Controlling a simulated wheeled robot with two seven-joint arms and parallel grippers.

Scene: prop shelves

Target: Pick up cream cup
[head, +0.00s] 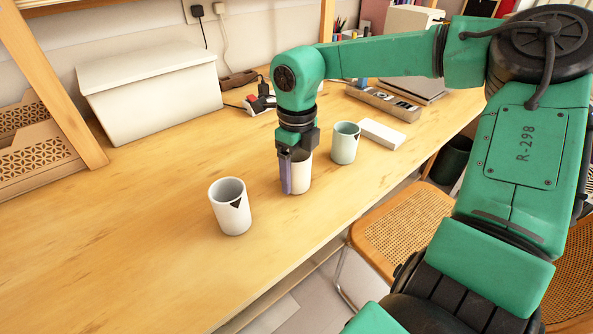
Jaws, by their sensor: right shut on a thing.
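A cream cup (301,175) stands upright on the wooden desk, in the middle of a row of three cups. My right gripper (287,178) points down at it and is shut on its wall, with one purple-grey finger showing on the outside. The other finger is hidden. The cup seems to rest on the desk; I cannot tell whether any gap lies beneath it. A white-grey cup (231,213) with a dark triangle stands to the left, nearer. A pale green cup (345,146) with a dark triangle stands to the right. My left gripper is out of view.
A white box (382,134) lies right of the green cup. A large white lidded bin (150,95) and brown organizers (40,155) stand at the left. Plugs and cables (259,100) lie behind my gripper. The desk's left front (120,250) is clear; a cane chair (400,230) stands below its edge.

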